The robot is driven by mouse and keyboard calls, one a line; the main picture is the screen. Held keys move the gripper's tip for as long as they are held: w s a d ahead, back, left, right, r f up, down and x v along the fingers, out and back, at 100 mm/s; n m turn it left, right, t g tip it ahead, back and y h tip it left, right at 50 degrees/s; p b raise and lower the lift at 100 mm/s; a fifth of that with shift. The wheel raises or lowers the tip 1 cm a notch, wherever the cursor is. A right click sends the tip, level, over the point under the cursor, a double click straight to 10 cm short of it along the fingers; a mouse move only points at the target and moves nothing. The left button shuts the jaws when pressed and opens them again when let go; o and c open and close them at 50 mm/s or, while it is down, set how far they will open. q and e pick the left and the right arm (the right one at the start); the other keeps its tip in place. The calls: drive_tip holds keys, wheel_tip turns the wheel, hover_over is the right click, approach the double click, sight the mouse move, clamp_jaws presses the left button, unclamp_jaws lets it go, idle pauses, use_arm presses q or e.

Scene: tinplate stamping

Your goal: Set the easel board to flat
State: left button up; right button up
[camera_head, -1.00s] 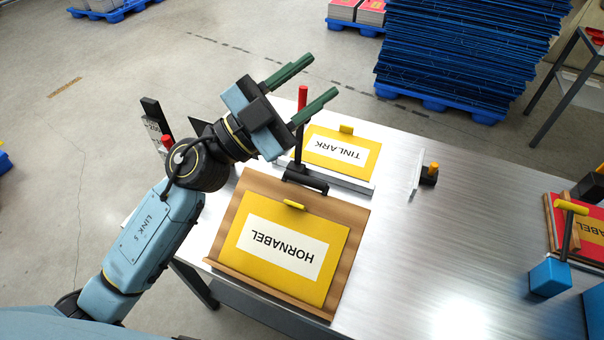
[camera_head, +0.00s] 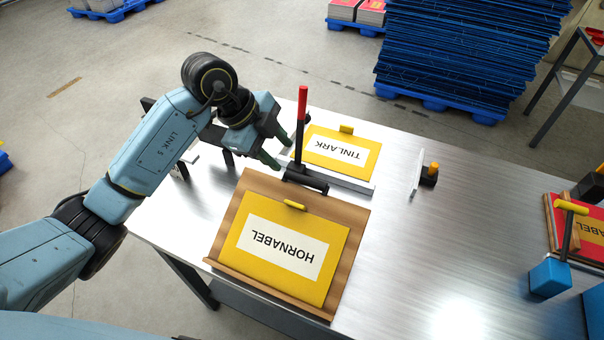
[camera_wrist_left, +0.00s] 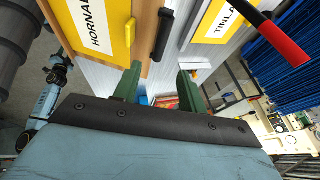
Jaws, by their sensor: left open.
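The easel board (camera_head: 236,212) is a brown wooden panel with a ledge along its near edge. A yellow HORNABEL plate (camera_head: 310,285) lies on it; how steeply the board slopes is hard to tell. Behind its far edge stands an upright black lever with a red grip (camera_head: 303,100), rising beside a black bar (camera_head: 305,179). The red grip also shows at upper right in the left wrist view (camera_wrist_left: 282,40). My left gripper (camera_head: 281,151), with green fingers, is open and empty just left of the lever, apart from it. My right gripper is out of view.
A yellow TINLARK plate (camera_head: 368,160) lies behind the lever. A small bracket with an orange knob (camera_head: 434,168) stands to its right. A blue block with a yellow-topped handle (camera_head: 550,277) and a red plate (camera_head: 558,228) are at far right. The table (camera_head: 450,240) is clear between.

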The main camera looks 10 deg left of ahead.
sight(306, 180)
use_arm(q)
drive_tip(key=x, duration=1)
drive_tip(key=shift+w+d+f, duration=0.1)
drive_tip(key=shift+d+f, duration=0.05)
drive_tip(key=shift+d, duration=0.05)
clamp_jaws()
